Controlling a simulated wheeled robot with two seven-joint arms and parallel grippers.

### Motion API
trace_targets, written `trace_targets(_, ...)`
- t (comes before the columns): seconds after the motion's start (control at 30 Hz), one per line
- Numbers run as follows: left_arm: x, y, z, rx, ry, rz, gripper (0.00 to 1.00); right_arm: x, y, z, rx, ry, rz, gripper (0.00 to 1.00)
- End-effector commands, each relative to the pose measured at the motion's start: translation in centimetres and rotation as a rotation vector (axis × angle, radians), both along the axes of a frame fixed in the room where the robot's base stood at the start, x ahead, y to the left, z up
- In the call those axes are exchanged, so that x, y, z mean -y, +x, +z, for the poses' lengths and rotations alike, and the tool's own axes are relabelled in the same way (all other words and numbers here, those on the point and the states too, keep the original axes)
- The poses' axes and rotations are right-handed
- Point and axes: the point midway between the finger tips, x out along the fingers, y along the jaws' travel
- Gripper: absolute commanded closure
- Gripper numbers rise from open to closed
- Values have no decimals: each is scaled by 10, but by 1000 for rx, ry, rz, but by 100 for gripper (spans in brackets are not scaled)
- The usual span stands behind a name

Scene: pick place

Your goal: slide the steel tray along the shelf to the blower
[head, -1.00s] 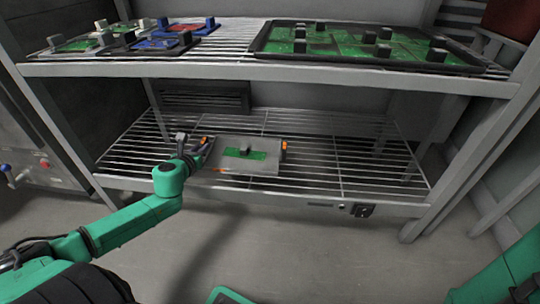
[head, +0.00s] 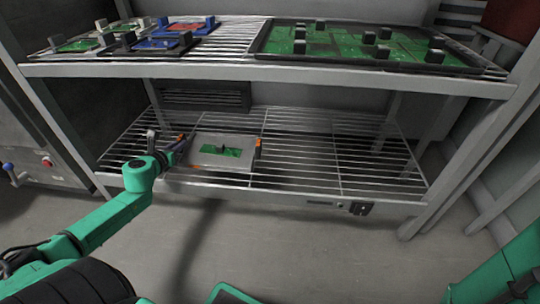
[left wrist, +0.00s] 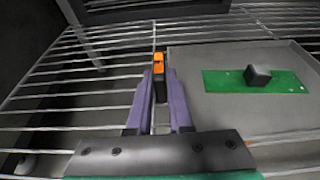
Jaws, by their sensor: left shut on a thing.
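The steel tray (head: 236,141) lies on the wire lower shelf and carries a green circuit board (head: 208,151) with a dark block on it. It has an orange and black handle at each side. My left gripper (head: 181,147) is shut on the left handle (left wrist: 159,62), and its purple fingers flank it in the left wrist view. The tray (left wrist: 222,110) shows there to the right of the fingers. The dark slatted unit at the back of the lower shelf, which looks like the blower (head: 204,98), is behind the tray. My right gripper is out of view.
The upper shelf (head: 235,72) overhangs the lower one and holds small boards at left and a large dark tray (head: 350,62) of green boards at right. The wire lower shelf (head: 310,160) is clear right of the tray. Posts stand at both ends.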

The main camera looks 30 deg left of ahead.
Motion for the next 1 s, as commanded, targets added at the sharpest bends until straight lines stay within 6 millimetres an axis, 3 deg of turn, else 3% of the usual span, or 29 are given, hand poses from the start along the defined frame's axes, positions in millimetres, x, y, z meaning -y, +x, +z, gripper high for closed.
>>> trace_targets(1.0, -81, -30, -1, 0, 1, 2, 100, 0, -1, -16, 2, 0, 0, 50)
